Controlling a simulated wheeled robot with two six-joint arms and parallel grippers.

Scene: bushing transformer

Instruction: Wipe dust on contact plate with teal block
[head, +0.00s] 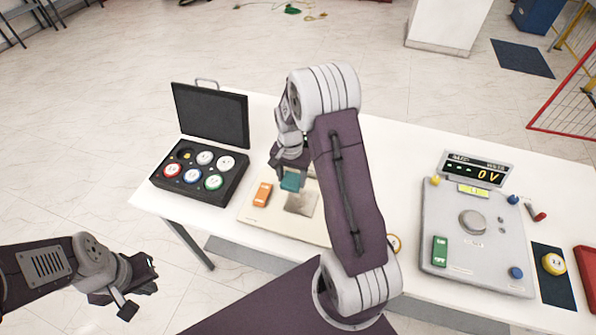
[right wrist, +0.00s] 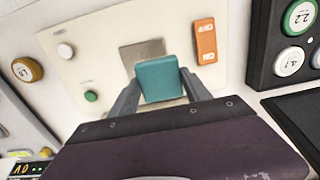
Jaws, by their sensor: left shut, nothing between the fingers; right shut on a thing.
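The teal block (head: 292,181) is held between the fingers of my right gripper (head: 291,178), above the cream board (head: 262,217). In the right wrist view the teal block (right wrist: 159,79) sits between both fingers of the right gripper (right wrist: 160,90). The grey contact plate (head: 301,203) lies on the board just beside the block. In the right wrist view the plate (right wrist: 140,52) is partly hidden behind the block; I cannot tell whether they touch. Dust is not clear to see. My left gripper (head: 138,288) is shut and empty, off the table's front left.
An orange switch (head: 262,194) sits on the board left of the block. An open black case (head: 200,178) with several round weights stands at the left. A grey meter panel (head: 476,235) with a 0 V display (head: 476,172) is at the right. My right arm hides the table's middle.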

